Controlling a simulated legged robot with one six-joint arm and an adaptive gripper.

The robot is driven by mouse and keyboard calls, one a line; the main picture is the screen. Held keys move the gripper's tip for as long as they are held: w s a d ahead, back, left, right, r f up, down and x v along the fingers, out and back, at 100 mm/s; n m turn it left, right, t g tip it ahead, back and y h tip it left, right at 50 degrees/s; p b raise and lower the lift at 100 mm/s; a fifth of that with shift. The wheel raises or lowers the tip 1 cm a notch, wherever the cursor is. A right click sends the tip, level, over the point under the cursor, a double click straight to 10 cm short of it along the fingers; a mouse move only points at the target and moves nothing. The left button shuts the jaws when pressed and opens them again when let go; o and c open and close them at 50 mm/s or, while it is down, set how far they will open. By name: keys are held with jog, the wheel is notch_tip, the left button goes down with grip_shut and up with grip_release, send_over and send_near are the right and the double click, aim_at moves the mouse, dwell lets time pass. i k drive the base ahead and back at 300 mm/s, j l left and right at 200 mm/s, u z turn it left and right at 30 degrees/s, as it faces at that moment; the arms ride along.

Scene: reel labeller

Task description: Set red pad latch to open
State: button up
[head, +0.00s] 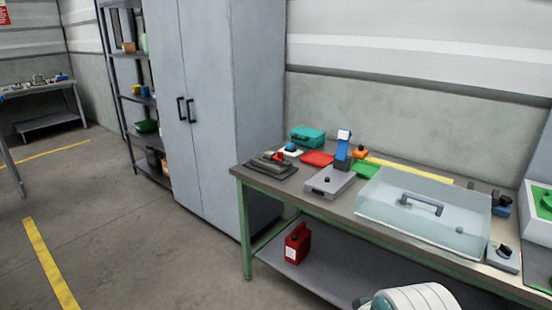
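A red pad (318,158) lies flat near the back left of the green-framed workbench (350,212). No latch can be made out on it at this size. A dark low device (268,167) with a small red part (279,156) on top sits at the bench's left end. I cannot tell which of these red parts is the red pad latch, nor how it is set. My gripper does not show; a white, ribbed, rounded shape with teal at the bottom edge looks like part of my arm.
A grey box (330,184) with a blue upright (343,148), a green pad (366,170) and a teal case (307,136) crowd the bench's left half. A clear cover (400,222) with a handle fills its middle. A red can (298,244) stands below. Floor at left is clear.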

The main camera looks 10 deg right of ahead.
aim_at(279, 157)
jog(key=i+j, duration=0.1)
jog(key=i, duration=0.4)
jog(key=i+z, duration=0.1)
jog(key=i, duration=0.35)
jog(key=i+j, duration=0.2)
jog(key=i, duration=0.3)
jog(key=i+j+z, duration=0.15)
jog(key=i, duration=0.3)
jog(key=i+j, duration=0.15)
jog(key=i, duration=0.35)
